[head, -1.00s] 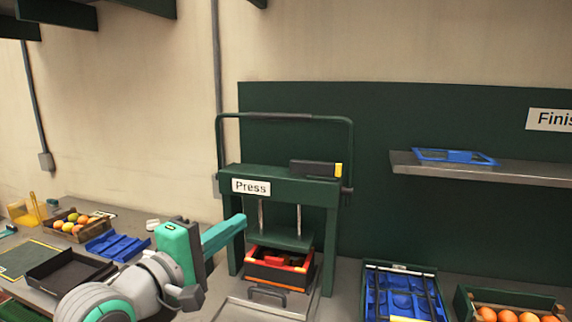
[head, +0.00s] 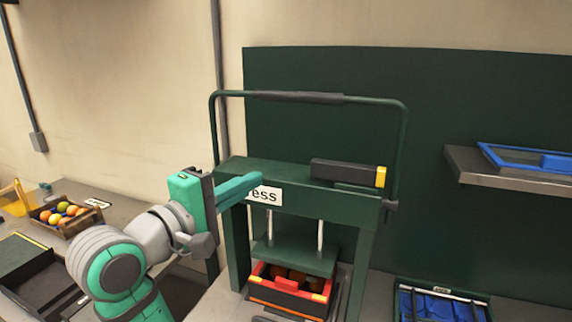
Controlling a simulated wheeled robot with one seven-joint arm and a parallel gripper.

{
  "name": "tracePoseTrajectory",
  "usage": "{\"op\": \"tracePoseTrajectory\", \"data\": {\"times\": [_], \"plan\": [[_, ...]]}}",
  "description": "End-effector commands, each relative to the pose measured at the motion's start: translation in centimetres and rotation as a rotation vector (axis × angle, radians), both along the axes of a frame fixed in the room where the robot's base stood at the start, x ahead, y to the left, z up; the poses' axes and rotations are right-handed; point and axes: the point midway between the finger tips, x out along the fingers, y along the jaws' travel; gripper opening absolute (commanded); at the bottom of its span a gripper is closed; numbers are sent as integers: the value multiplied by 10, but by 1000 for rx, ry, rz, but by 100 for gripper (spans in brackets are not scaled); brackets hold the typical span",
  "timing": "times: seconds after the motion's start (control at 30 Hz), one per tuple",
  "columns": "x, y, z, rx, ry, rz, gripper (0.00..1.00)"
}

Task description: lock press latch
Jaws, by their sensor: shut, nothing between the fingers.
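The green press (head: 352,203) stands on the counter, its sign partly hidden behind my gripper. Its latch (head: 347,172), a dark bar with a yellow end, lies on top of the crossbeam at the right. The press handle (head: 305,97) is a bar raised above the frame. A crate with red and orange trim (head: 297,303) sits under the press plate (head: 294,258), with dark round contents partly visible. My gripper (head: 258,180) is shut and empty, in front of the left part of the crossbeam, left of the latch. Whether it touches the press cannot be told.
A blue tray (head: 438,304) lies at the lower right. A shelf (head: 465,170) with a blue frame (head: 530,160) is on the right. A crate of fruit (head: 62,227) and a dark tray (head: 20,258) are at the left.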

Motion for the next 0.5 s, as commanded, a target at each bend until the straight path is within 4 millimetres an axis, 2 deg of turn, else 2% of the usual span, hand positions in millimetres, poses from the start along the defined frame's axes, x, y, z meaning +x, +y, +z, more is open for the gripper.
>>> {"op": "tracePoseTrajectory", "data": {"times": [0.17, 0.5], "plan": [[15, -11, -1, -1, 3, -5, 0], [68, -46, -1, 1, 3, -6, 0]]}}
